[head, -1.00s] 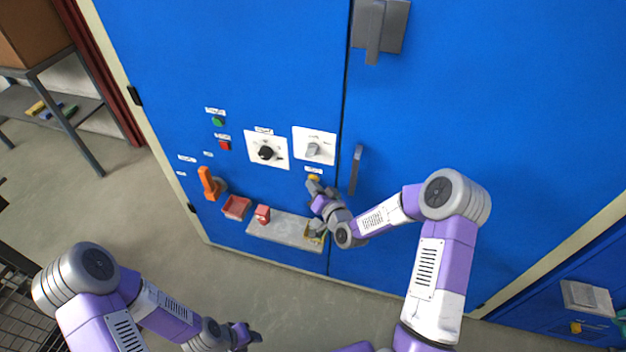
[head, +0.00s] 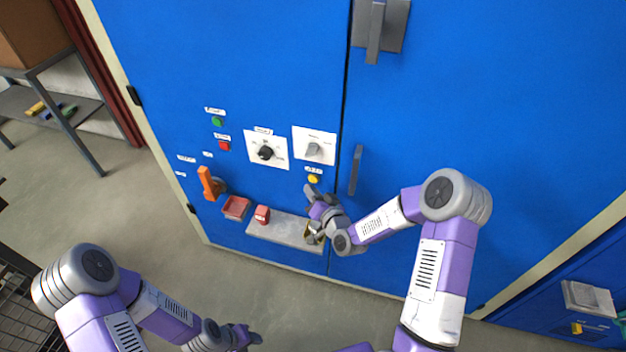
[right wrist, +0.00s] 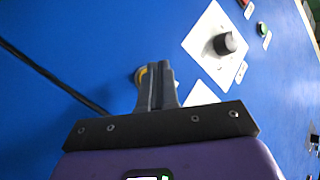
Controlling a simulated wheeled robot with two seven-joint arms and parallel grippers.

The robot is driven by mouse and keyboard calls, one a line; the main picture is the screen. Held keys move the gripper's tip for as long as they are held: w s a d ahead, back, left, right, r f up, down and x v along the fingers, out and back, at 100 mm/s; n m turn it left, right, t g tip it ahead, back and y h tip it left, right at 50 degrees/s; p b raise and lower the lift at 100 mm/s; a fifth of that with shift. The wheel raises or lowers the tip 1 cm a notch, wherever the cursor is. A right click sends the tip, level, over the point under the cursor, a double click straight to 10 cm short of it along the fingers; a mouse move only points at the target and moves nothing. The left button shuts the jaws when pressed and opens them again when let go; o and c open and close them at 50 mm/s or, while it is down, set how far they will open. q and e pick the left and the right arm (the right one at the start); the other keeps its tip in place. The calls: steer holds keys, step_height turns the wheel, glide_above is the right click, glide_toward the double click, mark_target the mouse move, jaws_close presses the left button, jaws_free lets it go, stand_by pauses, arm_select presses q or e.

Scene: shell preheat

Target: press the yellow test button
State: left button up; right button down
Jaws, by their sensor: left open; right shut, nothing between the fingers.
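The yellow button (head: 313,178) sits on the blue cabinet front, under a small white label and below the grey selector switch. My right gripper (head: 309,190) is shut and empty, its tips just below and slightly left of the button in the head view. In the right wrist view the shut fingers (right wrist: 157,70) partly cover the yellow button (right wrist: 140,75), whose left edge shows beside the tips. I cannot tell whether they touch. My left gripper (head: 254,338) is low, well away from the cabinet, and empty.
A green button (head: 217,121), a red button (head: 224,146), a black dial (head: 266,152) and an orange handle (head: 207,183) are on the left of the panel. A grey ledge (head: 285,231) with a red block (head: 262,215) lies below. A vertical door handle (head: 355,170) is right of the button.

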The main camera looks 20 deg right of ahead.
steer(key=s+a, duration=0.1)
steer(key=s, duration=0.1)
steer(key=s+a+b, duration=0.1)
steer(key=s, duration=0.1)
steer(key=shift+a, duration=0.3)
steer(key=shift+f, duration=0.1)
stand_by(0.5)
steer(key=s+a+f+n+g+y, duration=0.1)
steer(key=s+a+f+g, duration=0.1)
steer(key=s+f+g, duration=0.3)
steer(key=s+a+f+g, duration=0.1)
steer(key=s+a+f, duration=0.15)
steer(key=f, duration=0.45)
steer(key=s+f+g, duration=0.3)
steer(key=s, duration=0.3)
steer(key=s+f+n+g, duration=0.1)
steer(key=s+f+g, duration=0.2)
steer(key=s, duration=0.3)
steer(key=s+a+f+g, duration=0.1)
steer(key=s+f+g, duration=0.2)
steer(key=s, duration=0.3)
steer(key=shift+s+f+n+g, duration=0.25)
steer(key=shift+s+n+g, duration=0.05)
steer(key=shift+s, duration=0.05)
